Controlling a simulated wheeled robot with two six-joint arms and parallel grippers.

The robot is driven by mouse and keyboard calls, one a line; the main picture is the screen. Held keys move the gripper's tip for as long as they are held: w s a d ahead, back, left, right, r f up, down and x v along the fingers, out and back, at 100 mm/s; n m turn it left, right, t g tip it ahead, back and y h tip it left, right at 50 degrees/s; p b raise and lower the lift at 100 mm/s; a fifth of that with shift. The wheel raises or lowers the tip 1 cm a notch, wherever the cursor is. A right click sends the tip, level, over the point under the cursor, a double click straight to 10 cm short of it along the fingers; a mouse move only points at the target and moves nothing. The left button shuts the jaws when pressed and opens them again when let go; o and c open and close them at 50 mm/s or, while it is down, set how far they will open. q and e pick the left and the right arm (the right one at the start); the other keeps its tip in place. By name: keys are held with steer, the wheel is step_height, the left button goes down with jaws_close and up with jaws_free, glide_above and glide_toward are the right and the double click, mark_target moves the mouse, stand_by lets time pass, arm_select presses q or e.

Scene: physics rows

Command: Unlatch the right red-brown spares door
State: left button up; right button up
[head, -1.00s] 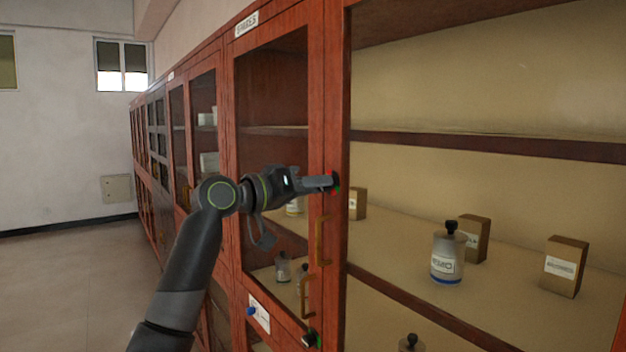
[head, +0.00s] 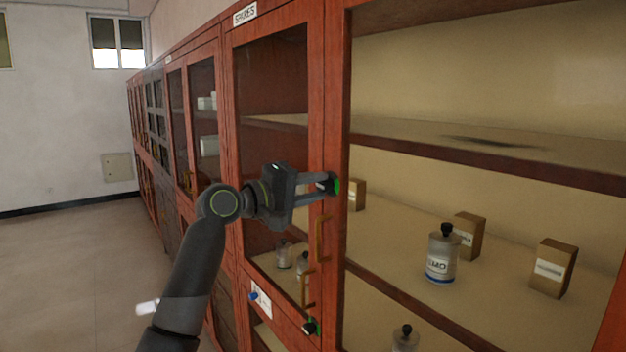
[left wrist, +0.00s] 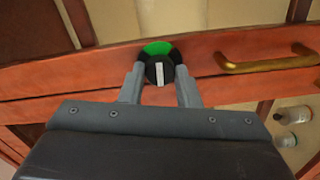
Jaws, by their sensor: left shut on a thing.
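The red-brown spares door (head: 316,110) is a wood-framed glass door under a "SPARES" sign (head: 244,14); it looks closed. A round black latch knob (head: 338,186) with a green sector sits on the red-brown upright at its right side. In the left wrist view, the knob (left wrist: 160,72) shows a white bar pointing nearly straight up towards the green sector. My left gripper (head: 328,184) is shut on the knob, with one finger on each side of it. It shows in the left wrist view (left wrist: 160,80) too. My right gripper is not in view.
Brass handles (head: 320,238) stick out just below my left gripper. A second green-marked knob (head: 311,328) is lower down. Bottles (head: 441,255) and boxes (head: 553,268) stand on shelves at right. The floor (head: 80,250) at left is clear.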

arm_select(q)
steer(key=shift+n, duration=0.5)
steer(key=o, duration=1)
steer(key=shift+c, duration=0.2)
steer(key=shift+s+a+f, duration=0.1)
steer(key=shift+s+a, duration=0.15)
steer(key=shift+a, duration=0.1)
steer(key=b+v, duration=0.7)
steer(key=v, duration=0.9)
steer(key=shift+a, duration=0.25)
steer(key=shift+s, duration=0.1)
